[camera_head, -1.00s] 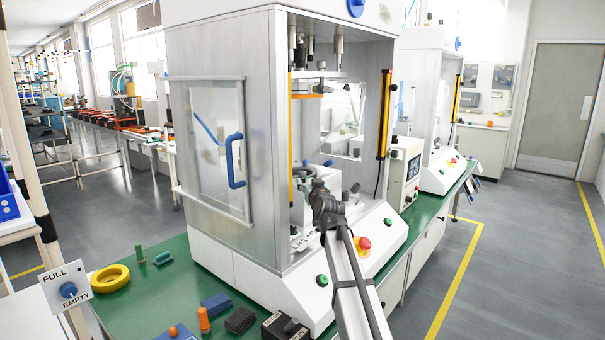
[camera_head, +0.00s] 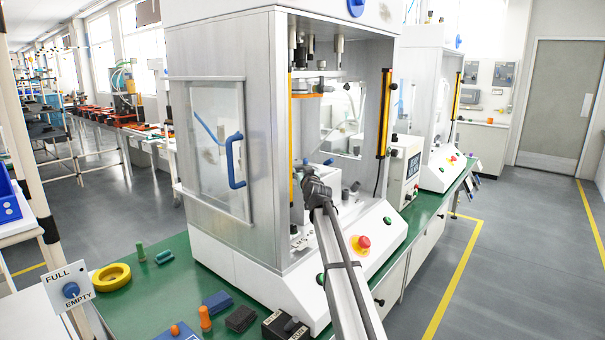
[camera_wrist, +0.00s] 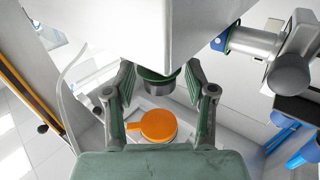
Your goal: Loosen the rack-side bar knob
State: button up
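In the wrist view my gripper (camera_wrist: 160,103) is open, with its two green-padded fingers apart. A dark round knob-like part with a green rim (camera_wrist: 158,87) shows between the fingers, under a pale block (camera_wrist: 165,35). I cannot tell whether the fingers touch it, nor whether it is the rack-side bar knob. An orange round part (camera_wrist: 155,125) lies beyond, between the fingers. In the head view my arm reaches into the open front of the press (camera_head: 222,215); my fingertips are hidden there by my wrist.
A yellow-and-black post (camera_head: 384,115) stands at the right of the press opening. A red stop button (camera_head: 363,242) sits on the sloped front. A metal cylinder with a grey end (camera_wrist: 252,43) is at the right in the wrist view. Loose parts lie on the green bench (camera_head: 190,268).

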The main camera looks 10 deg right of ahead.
grip_shut()
jog(key=b, duration=0.3)
jog(key=n+y+b, duration=0.1)
jog(key=b, duration=0.3)
jog(key=shift+w+d+f+y, duration=0.1)
jog(key=shift+f+y, duration=0.2)
jog(key=shift+f, duration=0.05)
